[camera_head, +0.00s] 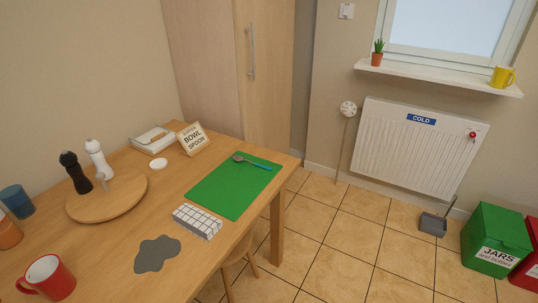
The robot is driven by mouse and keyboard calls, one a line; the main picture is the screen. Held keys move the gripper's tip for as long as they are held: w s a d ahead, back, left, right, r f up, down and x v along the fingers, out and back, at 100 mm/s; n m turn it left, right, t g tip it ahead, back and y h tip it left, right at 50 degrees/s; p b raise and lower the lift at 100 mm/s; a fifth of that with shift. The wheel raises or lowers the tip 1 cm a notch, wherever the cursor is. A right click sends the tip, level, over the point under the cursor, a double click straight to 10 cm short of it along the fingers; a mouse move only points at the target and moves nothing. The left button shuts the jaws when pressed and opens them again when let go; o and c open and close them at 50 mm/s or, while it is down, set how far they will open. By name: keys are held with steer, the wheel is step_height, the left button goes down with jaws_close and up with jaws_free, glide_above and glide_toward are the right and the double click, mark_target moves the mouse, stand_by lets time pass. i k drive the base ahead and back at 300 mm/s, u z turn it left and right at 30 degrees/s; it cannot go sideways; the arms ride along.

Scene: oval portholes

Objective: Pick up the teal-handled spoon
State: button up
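The teal-handled spoon (253,162) lies on the green mat (223,195) near the mat's far edge. Its grey bowl end points left and its teal handle points right. The mat lies on the right part of the wooden table (195,251). My gripper does not show in the head view.
A white tiled block (197,221) and a grey blob-shaped mat (158,254) lie nearer. A sign (193,139) and a white box (154,140) stand at the back. A round board (107,198) with mills and a red mug (50,278) are left.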

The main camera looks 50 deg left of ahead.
mark_target(237, 158)
steer(key=i, duration=1.8)
steer(key=u, duration=3.45)
steer(key=i, duration=1)
steer(key=u, duration=0.05)
